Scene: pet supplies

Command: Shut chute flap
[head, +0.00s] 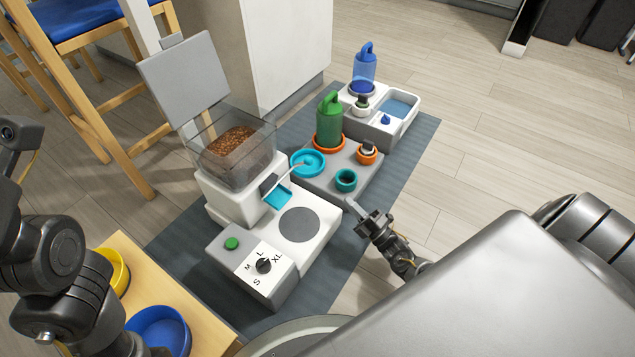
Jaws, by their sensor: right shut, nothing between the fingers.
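The white feeder (222,208) stands on the dark mat with a clear hopper of brown kibble (232,152). On its right face is a teal chute (277,199). A pale, thin flap (290,178) with a dark piece at its hinge side sticks outward above the chute, so it looks raised and open. My right gripper (354,210) is shut and empty, right of the feeder's round grey plate (300,225) and apart from the flap. My left arm shows at the left edge, but its gripper is not recognisable in view.
The hopper's grey lid (184,78) stands open. A grey base (340,182) behind carries a green bottle (330,120), a turquoise dish (308,163) and small cups. A wooden table (190,308) with yellow and blue bowls is at lower left. Bare mat lies right of the feeder.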

